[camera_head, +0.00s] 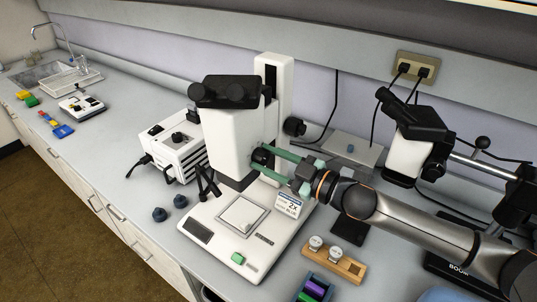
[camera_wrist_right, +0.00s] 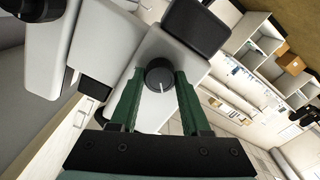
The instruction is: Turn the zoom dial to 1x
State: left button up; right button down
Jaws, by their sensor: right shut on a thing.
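The white microscope (camera_head: 232,137) stands on the bench, with its dark eyepiece head on top. The black zoom dial (camera_head: 262,158) is on the right side of its body. In the right wrist view the dial (camera_wrist_right: 160,76) is round and black with a pale pointer line. My right gripper (camera_head: 272,160) reaches in from the right with green fingers. In the right wrist view the fingers (camera_wrist_right: 158,84) are on both sides of the dial, and the gripper is shut on it. A small card (camera_head: 289,204) by the base reads 2x. My left gripper is not in view.
A second microscope (camera_head: 408,150) stands at the right. A white box (camera_head: 172,147) is left of the first microscope. Two dark caps (camera_head: 168,207), a wooden block (camera_head: 333,260) and a tray of coloured items (camera_head: 315,288) lie near the front. A focus knob (camera_head: 294,127) sits on the column.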

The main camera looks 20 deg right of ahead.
jog(key=shift+n+p, duration=0.5)
jog(key=shift+n, duration=1.2)
jog(key=shift+c, duration=1.8)
grip_release()
jog(key=shift+s, duration=0.1)
jog(key=shift+s+d+f, duration=0.15)
jog(key=shift+s+d, duration=0.05)
jog(key=b+v, duration=0.2)
jog(key=v, duration=0.9)
jog(key=shift+s+d, duration=0.25)
jog(key=shift+s, duration=0.05)
